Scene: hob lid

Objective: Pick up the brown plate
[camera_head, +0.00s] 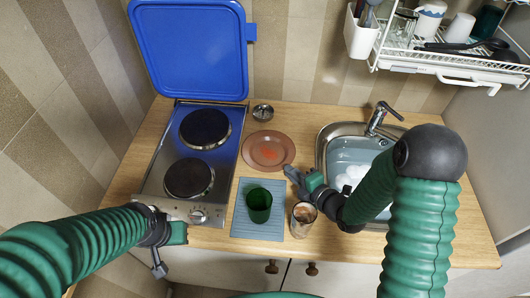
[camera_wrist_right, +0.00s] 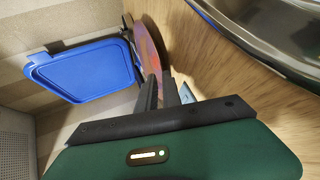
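The brown plate (camera_head: 268,150), with a reddish patch in its middle, lies flat on the wooden counter between the hob and the sink. My right gripper (camera_head: 288,170) is low over the counter by the plate's near right edge. In the right wrist view the plate (camera_wrist_right: 147,45) shows nearly edge-on just beyond the fingertips (camera_wrist_right: 162,78). The fingers show a narrow gap; I cannot tell whether they touch the rim. My left gripper (camera_head: 159,267) hangs by the counter's front edge below the hob, away from the plate; its finger opening is unclear.
A green cup (camera_head: 259,204) stands on a blue-grey mat (camera_head: 245,230), with a glass (camera_head: 302,220) beside it. The hob (camera_head: 158,180) has its blue lid (camera_head: 190,50) raised. A small metal bowl (camera_head: 263,112) is behind the plate. The sink (camera_head: 350,155) lies right; a dish rack (camera_head: 450,65) hangs above.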

